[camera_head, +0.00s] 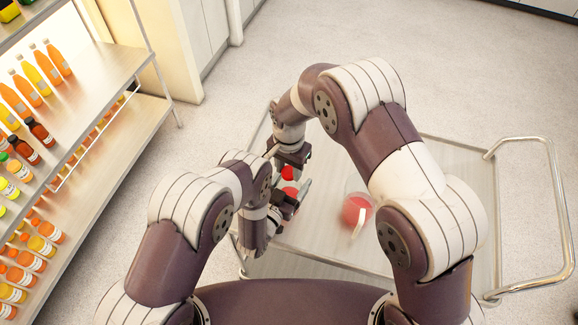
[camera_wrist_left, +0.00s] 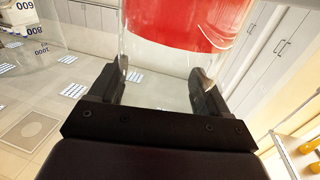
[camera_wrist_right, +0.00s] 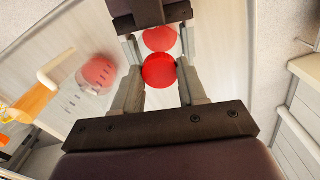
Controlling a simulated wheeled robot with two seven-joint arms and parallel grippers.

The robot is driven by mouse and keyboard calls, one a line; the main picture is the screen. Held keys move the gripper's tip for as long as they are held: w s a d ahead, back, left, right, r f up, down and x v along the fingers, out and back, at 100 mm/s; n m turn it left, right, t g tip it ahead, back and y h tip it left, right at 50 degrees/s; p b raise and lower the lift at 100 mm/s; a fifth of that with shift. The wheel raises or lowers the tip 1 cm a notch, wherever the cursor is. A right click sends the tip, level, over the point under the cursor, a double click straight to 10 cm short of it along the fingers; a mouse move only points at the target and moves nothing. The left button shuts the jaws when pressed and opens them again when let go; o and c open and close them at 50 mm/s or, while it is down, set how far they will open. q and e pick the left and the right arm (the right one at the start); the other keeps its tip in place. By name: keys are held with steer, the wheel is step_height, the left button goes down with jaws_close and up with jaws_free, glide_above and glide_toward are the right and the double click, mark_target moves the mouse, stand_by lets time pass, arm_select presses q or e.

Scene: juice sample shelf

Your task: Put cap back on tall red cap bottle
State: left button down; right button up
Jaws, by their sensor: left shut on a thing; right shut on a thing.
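The red cap (camera_wrist_right: 159,70) is between the fingertips of my right gripper (camera_wrist_right: 160,80), which is shut on it. In the head view the cap (camera_head: 288,173) shows just above the left gripper. My left gripper (camera_head: 284,198) is shut on a clear bottle with red juice in it (camera_wrist_left: 180,22); its fingers are on both sides of the clear wall. In the right wrist view the bottle's red (camera_wrist_right: 160,38) shows just beyond the cap, in line with it. I cannot tell whether the cap touches the bottle's mouth.
Both grippers are over a metal cart (camera_head: 310,240) with a rail handle (camera_head: 570,230). A clear beaker with red juice (camera_head: 355,212) and a pale rod stands on the cart to their right. A shelf (camera_head: 110,75) with several juice bottles is at the left.

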steer(key=o, duration=1.2)
steer(key=shift+c, duration=0.2)
steer(key=shift+r, duration=0.1)
steer(key=shift+r, duration=2.2)
steer(key=shift+c, duration=0.2)
